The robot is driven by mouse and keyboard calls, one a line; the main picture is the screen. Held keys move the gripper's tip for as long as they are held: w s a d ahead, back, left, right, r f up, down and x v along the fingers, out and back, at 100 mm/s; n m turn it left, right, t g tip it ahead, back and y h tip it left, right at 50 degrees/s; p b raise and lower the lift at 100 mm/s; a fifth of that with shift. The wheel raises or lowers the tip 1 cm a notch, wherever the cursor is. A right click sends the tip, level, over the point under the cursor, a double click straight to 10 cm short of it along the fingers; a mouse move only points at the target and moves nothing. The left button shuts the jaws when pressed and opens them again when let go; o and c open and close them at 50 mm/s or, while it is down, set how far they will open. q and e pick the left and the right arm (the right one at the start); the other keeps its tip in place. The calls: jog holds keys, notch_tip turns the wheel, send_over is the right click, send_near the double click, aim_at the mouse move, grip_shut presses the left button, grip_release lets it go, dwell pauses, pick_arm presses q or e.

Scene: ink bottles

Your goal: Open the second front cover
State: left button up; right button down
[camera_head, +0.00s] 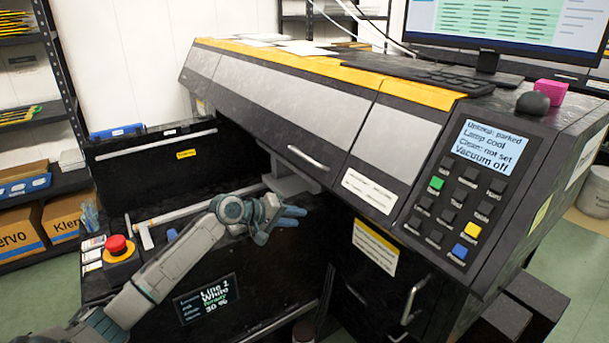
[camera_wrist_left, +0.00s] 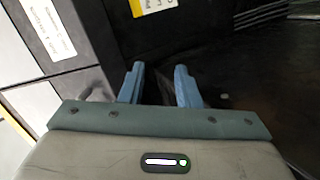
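The large black and grey printer fills the middle. Its long grey front cover (camera_head: 283,108) looks shut, with a silver bar handle (camera_head: 308,158) on its lower edge. A shorter grey panel (camera_head: 395,143) adjoins it on the right. Below, the dark lower front (camera_head: 372,285) carries upright handles, one of them silver (camera_head: 416,300). I cannot tell which cover counts as second. My left gripper (camera_head: 298,216) is open and empty, below and left of the bar handle and apart from it. In the left wrist view its blue fingers (camera_wrist_left: 159,70) point toward dark panels. My right gripper is out of view.
A red emergency button (camera_head: 117,245) stands at the left front, beside my left arm. A display (camera_head: 207,298) sits on the dark lower unit. The control panel (camera_head: 467,190) is at the right. A dark open-looking bay (camera_head: 225,160) lies left of the cover.

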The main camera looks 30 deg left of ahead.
aim_at(303, 157)
pick_arm(q)
jog(key=w+a+r+n+t, duration=0.35)
jog(key=a+r, duration=0.55)
jog(key=r, duration=0.4)
jog(key=shift+n, duration=0.55)
jog(key=p+x, duration=0.1)
jog(key=x, duration=0.2)
jog(key=p+x, duration=0.1)
jog(key=x, duration=0.2)
jog(key=p+x, duration=0.1)
jog(key=x, duration=0.3)
jog(key=shift+w+a, duration=0.25)
jog(key=shift+a, duration=0.05)
jog(key=shift+w+d+f, duration=0.25)
jog(key=shift+w, duration=0.25)
grip_shut()
